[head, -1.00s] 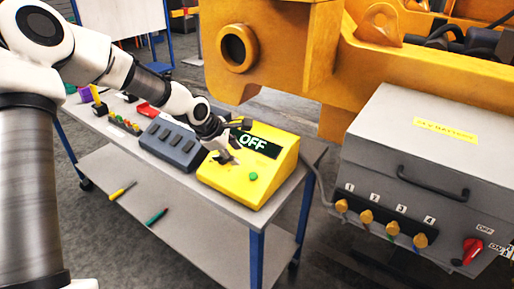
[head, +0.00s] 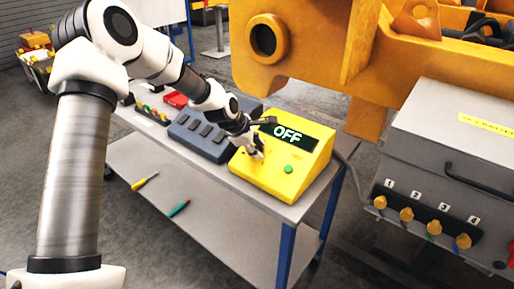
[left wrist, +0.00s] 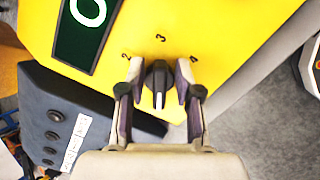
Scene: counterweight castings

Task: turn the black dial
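The black dial (left wrist: 158,80) sits on the sloped face of a yellow box (head: 268,179), with printed 2, 3 and 4 around it. Its white pointer line points toward the bottom of the left wrist view, away from the 3. My left gripper (left wrist: 159,75) has one finger on each side of the dial, with a narrow gap visible on both sides. In the head view my left gripper (head: 254,152) is at the box's face and hides the dial. The display (head: 288,134) reads OFF. My right gripper is not in view.
A dark grey switch box (head: 203,133) stands on the cart (head: 285,211) close beside the yellow box. A green button (head: 288,169) is on the yellow face. A grey cabinet (head: 450,140) with numbered knobs stands right, and a large orange machine (head: 310,50) behind.

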